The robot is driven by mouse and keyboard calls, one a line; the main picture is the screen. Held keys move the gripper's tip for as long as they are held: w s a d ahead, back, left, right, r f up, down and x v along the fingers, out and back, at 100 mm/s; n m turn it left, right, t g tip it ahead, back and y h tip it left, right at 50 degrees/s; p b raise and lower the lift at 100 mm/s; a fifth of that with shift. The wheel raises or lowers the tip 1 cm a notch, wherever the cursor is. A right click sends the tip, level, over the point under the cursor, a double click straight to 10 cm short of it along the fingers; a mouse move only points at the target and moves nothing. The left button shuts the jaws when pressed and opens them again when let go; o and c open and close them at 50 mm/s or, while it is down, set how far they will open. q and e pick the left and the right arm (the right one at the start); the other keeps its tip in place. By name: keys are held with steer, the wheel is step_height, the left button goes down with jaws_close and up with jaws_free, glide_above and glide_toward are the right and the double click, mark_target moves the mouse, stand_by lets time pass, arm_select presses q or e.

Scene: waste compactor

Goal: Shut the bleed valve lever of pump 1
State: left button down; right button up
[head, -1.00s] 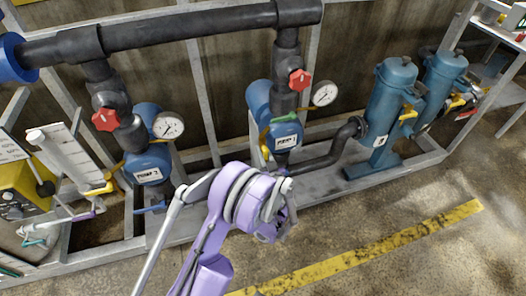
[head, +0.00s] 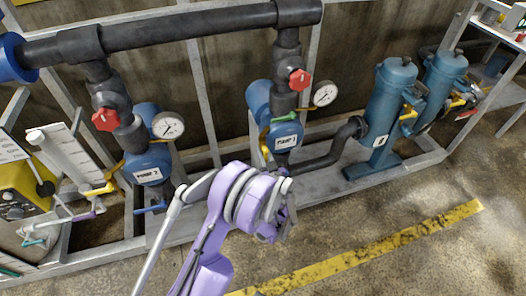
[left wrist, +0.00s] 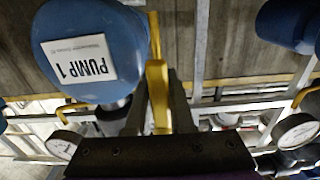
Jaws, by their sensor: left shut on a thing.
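Pump 1 (head: 262,100) is a blue unit with a white label, left of the blue filter housings in the head view. In the left wrist view its blue body (left wrist: 85,20) fills the upper left. My left gripper (head: 284,224) is in front of and below pump 1, its fingertips mostly hidden by the wrist. In the left wrist view my left gripper (left wrist: 158,98) is shut on a yellow lever (left wrist: 157,78) beside the pump body. A yellow handle (head: 265,146) also shows left of the label in the head view; I cannot tell whether it is the held lever. My right gripper is out of view.
A red valve knob (head: 299,80) and a gauge (head: 324,93) sit above pump 1. Pump 2 (head: 150,165) stands to the left with a blue lever (head: 150,209). A grey frame rail (head: 330,192) runs along the front. The floor at the right is clear.

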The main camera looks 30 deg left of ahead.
arm_select(q)
steer(key=shift+s+m, duration=0.1)
steer(key=shift+m, duration=0.3)
steer(key=shift+s+a+r+m+b, duration=0.45)
steer(key=shift+r+m, duration=0.15)
steer(key=shift+m, duration=2.25)
steer(key=shift+s+a+r+m+b, duration=0.4)
steer(key=shift+r+m, duration=0.25)
steer(key=shift+m, duration=2.25)
steer(key=shift+s+a+r+m+b, duration=0.35)
steer(key=shift+s+r+m+b, duration=0.2)
steer(key=shift+m, duration=2.3)
steer(key=shift+r, duration=0.15)
steer(key=c, duration=0.8)
jaws_free()
steer(key=shift+d, duration=0.1)
